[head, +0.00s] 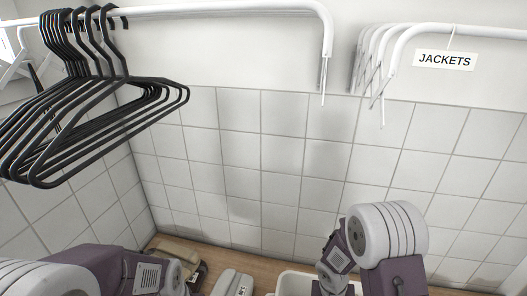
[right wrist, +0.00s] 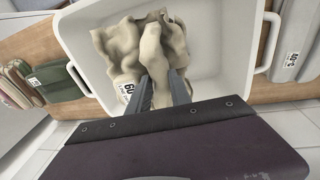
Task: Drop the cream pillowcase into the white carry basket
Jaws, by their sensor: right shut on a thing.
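The cream pillowcase (right wrist: 112,55) is a crumpled cloth with a white tag reading 60, in the right wrist view. My right gripper (right wrist: 163,80) is shut on a fold of it. The cloth is within the outline of the white carry basket (right wrist: 215,88), seen from above; I cannot tell whether it rests on the basket floor. In the head view the basket's white rim (head: 287,279) shows at the bottom, partly hidden by my right wrist, and the pillowcase is not visible. My left arm enters at lower left, but its gripper is out of frame.
A folded green cloth (right wrist: 58,82) with a tag lies left of the basket. A grey item (right wrist: 290,68) tagged 40 lies to its right. Black hangers (head: 95,110) hang from a white rail at upper left.

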